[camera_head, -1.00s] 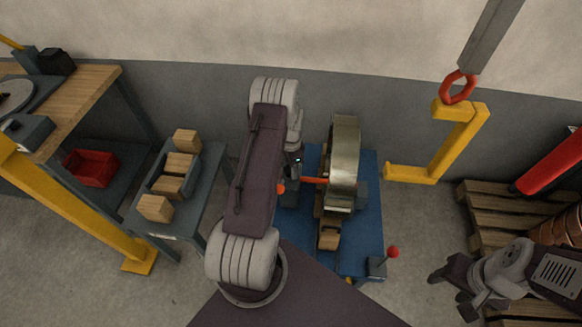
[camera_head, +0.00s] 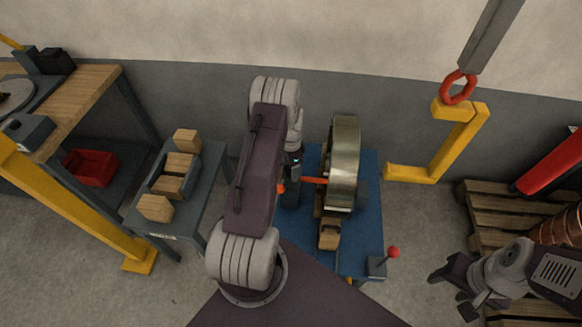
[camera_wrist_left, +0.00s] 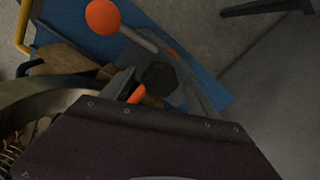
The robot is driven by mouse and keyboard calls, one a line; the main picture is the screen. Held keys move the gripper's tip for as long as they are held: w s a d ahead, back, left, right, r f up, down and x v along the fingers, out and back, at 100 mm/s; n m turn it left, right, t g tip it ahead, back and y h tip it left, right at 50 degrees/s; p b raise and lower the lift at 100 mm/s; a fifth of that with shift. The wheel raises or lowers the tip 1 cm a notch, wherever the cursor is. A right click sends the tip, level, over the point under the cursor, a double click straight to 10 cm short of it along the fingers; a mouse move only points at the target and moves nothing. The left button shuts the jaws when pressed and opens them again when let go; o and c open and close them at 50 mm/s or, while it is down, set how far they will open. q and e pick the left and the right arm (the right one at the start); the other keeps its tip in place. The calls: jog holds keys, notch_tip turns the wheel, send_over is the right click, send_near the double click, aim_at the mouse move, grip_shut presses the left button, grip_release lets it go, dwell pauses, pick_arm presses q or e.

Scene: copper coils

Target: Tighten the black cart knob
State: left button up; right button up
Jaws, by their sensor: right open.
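The black knob (camera_wrist_left: 158,76) shows in the left wrist view as a dark round shape between the two grey fingers of my left gripper (camera_wrist_left: 160,83). I cannot tell whether the fingers touch it. In the head view the knob is hidden, and my left arm covers most of my left gripper beside the blue cart (camera_head: 365,228). The cart carries a metal coil (camera_head: 344,160) standing on edge. My right gripper (camera_head: 447,291) is open and empty at the lower right, away from the cart.
A red ball-topped lever (camera_head: 393,252) stands at the cart's front right corner. A yellow hook (camera_head: 432,173) hangs right of the coil. A grey stand with wooden blocks (camera_head: 173,187) is left of my arm. A pallet (camera_head: 492,220) lies at right.

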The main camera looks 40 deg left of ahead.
pick_arm(q)
notch_tip(320, 180, up, 9)
dwell(0.5)
dwell(0.3)
